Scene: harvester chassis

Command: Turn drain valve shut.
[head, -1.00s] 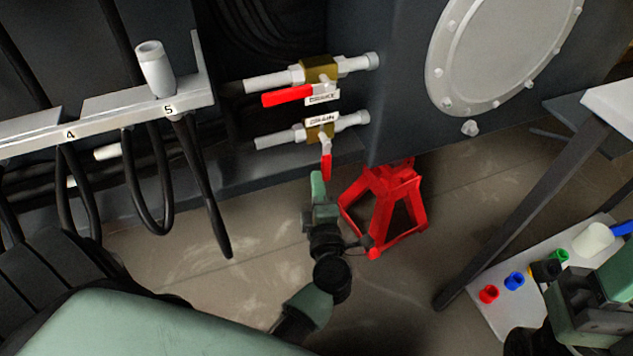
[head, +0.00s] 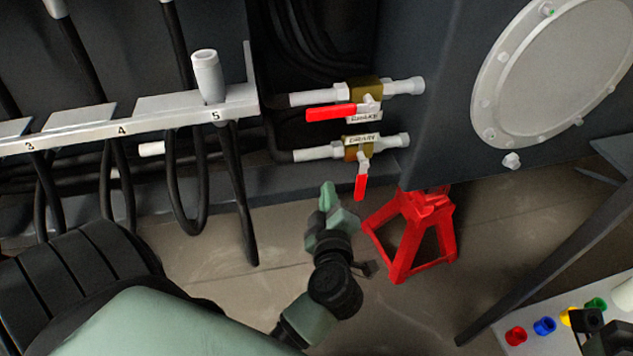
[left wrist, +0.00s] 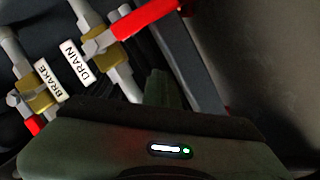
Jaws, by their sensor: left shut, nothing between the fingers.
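The drain valve (head: 358,150) is a brass body on a light pipe with a DRAIN label. Its red handle (head: 361,186) hangs down, across the pipe, in the head view. In the left wrist view the red handle (left wrist: 146,19) reaches to the upper right from the valve, and the DRAIN label (left wrist: 77,62) shows. My left gripper (head: 327,196) is shut and empty, just left of the handle's lower end and apart from it in the picture. Its fingers (left wrist: 156,87) show below the handle in the left wrist view. My right gripper (head: 588,322) is partly in view at the lower right; its jaws are unclear.
The brake valve (head: 366,88) sits just above, its red handle (head: 331,113) along the pipe. A red jack stand (head: 410,235) stands close right of my left gripper. Hoses hang from a numbered rail (head: 135,112) at left. A tray (head: 497,341) with coloured caps is lower right.

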